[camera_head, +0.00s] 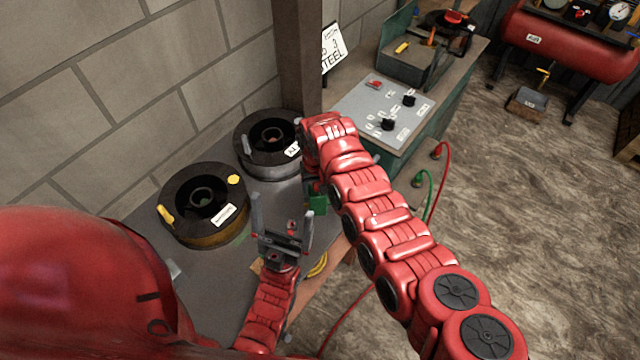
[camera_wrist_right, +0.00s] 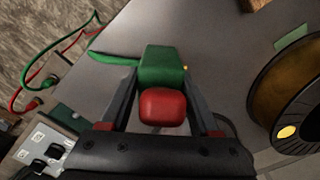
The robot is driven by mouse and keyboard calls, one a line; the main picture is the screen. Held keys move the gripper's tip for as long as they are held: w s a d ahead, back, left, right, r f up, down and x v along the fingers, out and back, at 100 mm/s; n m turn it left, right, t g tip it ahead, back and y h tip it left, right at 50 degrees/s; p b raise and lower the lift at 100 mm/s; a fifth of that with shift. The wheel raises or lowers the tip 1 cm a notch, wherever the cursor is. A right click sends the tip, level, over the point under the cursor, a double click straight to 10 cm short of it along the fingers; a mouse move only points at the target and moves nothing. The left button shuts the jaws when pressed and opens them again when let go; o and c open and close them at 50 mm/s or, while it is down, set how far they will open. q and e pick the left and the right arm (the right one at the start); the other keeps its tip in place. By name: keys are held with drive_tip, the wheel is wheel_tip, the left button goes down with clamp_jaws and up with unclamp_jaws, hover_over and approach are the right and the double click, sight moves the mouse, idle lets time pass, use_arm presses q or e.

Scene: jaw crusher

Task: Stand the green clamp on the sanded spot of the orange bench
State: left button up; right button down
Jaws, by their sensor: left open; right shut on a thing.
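The green clamp (camera_wrist_right: 161,66), a green block with a red part on the near side, is between the fingers of my right gripper (camera_wrist_right: 160,76). My right gripper is shut on it and holds it over the grey bench top (camera_wrist_right: 215,35). In the head view the clamp (camera_head: 318,204) shows as a small green patch beside my right arm, which hides most of that gripper. My left gripper (camera_head: 282,210) is open and empty over the bench, fingers pointing up the picture.
Two dark round spools stand on the bench, one yellow-brown (camera_head: 204,240) and one grey (camera_head: 270,171), near the block wall. A yellow coil (camera_head: 319,265) lies by the bench's front edge. A control panel (camera_head: 385,110) with red and green cables stands beyond the bench's right end.

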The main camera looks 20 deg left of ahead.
drive_tip(key=shift+w, duration=0.15)
drive_tip(key=shift+s, duration=0.35)
drive_tip(key=c, duration=0.5)
unclamp_jaws()
drive_tip(key=shift+f, duration=0.1)
drive_tip(key=o, duration=0.4)
